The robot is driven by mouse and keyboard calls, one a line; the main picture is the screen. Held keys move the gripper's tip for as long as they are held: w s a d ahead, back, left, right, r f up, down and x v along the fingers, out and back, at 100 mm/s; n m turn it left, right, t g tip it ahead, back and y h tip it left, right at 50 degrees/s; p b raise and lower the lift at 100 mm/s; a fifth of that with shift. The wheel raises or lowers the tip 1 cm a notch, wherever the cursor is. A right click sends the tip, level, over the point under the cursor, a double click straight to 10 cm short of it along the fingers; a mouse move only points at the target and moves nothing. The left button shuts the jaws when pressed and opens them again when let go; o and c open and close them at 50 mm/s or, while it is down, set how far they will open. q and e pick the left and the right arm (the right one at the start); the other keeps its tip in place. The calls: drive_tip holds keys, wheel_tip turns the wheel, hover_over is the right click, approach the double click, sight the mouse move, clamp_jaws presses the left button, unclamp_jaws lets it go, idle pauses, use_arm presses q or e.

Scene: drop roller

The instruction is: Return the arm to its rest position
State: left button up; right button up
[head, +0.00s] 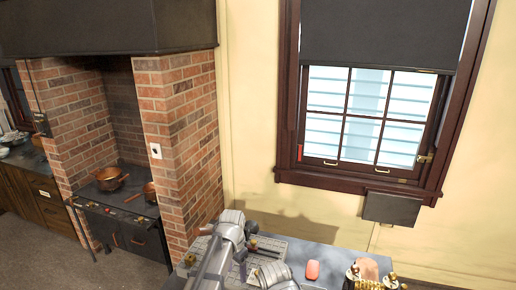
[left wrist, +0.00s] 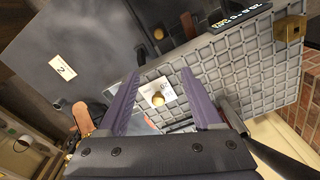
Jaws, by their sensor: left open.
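My left arm (head: 222,250) comes up from the bottom of the head view and reaches over the counter. In the left wrist view, my left gripper (left wrist: 160,78) is open, with its two purple fingers spread apart. Nothing is held between the fingers. Past them lie a gold knob (left wrist: 158,99) and a white label card on a grey gridded surface (left wrist: 240,72). I cannot tell how far the fingertips are from this surface. My right gripper is not in view.
The counter carries an orange-red object (head: 312,270) and several brass pieces (head: 368,283) at the right. A brick wall (head: 185,125) and a stove (head: 125,225) stand at the left. A window (head: 365,120) is behind, with a dark box (head: 392,209) below it.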

use_arm(q)
drive_tip(key=s+a+n, duration=0.8)
drive_tip(key=s+a, duration=0.1)
drive_tip(key=s, duration=0.5)
drive_tip(key=s+d+f+m+b, duration=0.1)
drive_tip(key=s+d+f+b, duration=0.2)
drive_tip(key=d+f+b, duration=0.2)
drive_tip(key=s+d+f+m+y+b, duration=0.1)
drive_tip(key=d+f+b, duration=0.4)
drive_tip(key=f+b, duration=0.6)
drive_tip(key=shift+s+f+m+b, duration=0.35)
drive_tip(key=shift+s+m, duration=0.45)
drive_tip(key=shift+s, duration=0.3)
drive_tip(key=shift+d, duration=0.1)
drive_tip(key=shift+c, duration=0.4)
